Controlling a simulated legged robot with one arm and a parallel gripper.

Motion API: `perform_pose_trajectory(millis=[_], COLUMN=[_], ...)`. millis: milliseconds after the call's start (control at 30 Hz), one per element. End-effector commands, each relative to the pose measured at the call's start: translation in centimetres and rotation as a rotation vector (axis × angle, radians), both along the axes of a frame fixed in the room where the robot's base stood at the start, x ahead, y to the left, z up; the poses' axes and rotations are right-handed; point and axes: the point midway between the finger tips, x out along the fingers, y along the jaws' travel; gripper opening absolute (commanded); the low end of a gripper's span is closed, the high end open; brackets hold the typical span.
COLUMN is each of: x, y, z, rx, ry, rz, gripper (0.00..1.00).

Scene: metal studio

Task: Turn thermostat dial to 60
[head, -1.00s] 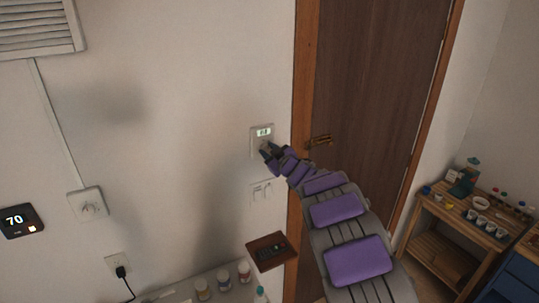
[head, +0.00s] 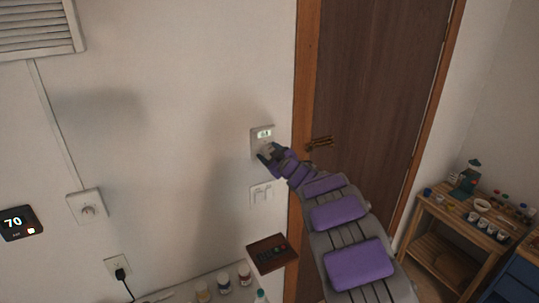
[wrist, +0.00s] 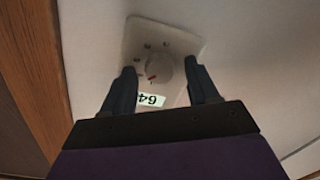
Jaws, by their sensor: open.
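The thermostat is a pale wall plate (head: 262,133) with a small lit display, left of the door frame. In the wrist view the plate (wrist: 190,42) appears upside down. Its display (wrist: 151,100) reads 64, and the round dial (wrist: 162,68) has a red mark and small printed figures around it. My gripper (wrist: 160,67) is open, with one finger on each side of the dial and visible gaps between. In the head view my gripper (head: 268,153) is at the plate's lower part and hides the dial.
A black panel showing 70 (head: 18,222) is at far left. A light switch (head: 262,193) is below the thermostat, and a brown wall box (head: 271,253) lower. The brown door (head: 370,90) is to the right. A workbench (head: 470,225) stands far right.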

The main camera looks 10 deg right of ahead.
Motion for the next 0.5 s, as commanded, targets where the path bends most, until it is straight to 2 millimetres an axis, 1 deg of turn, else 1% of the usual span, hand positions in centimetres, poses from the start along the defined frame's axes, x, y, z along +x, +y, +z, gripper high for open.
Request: perform_pose_trajectory(millis=[167, 367, 500], x=[-0.5, -2.7, -4.7], y=[-0.2, -1.1, -1.9], z=[0.0, 0.2, 0.2], rx=[-0.001, -0.002, -0.001], ry=[0.0, 0.0, 0.0], rz=[0.0, -0.003, -0.003], gripper=[0.59, 0.59, 0.59])
